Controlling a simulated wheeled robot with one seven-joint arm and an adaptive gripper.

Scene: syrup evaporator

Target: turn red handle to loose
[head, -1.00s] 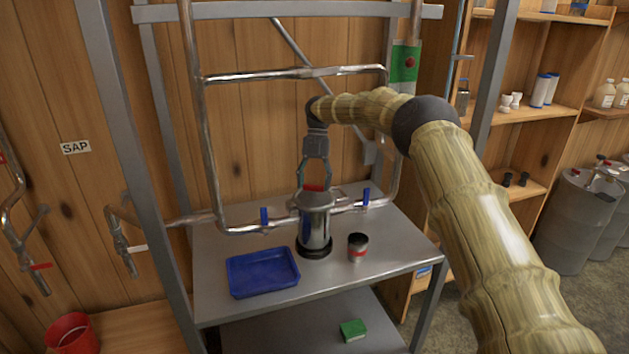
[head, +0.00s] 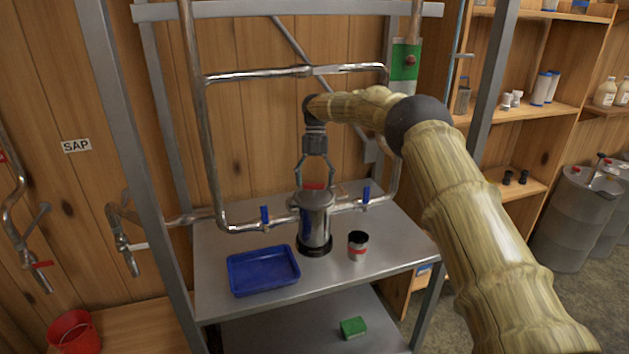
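The red handle (head: 314,187) is a short bar on top of a shiny metal filter canister (head: 315,222) with a black base, standing on the steel table. My gripper (head: 315,188) points down over the canister, with its two fingers spread to the left and right of the red handle. The fingertips are close to the handle's ends; I cannot tell whether they touch it.
Blue-handled valves (head: 265,214) (head: 366,195) sit on the pipe at either side of the canister. A blue tray (head: 263,271) lies front left and a small can (head: 357,246) stands front right. Steel frame posts and pipes surround the table.

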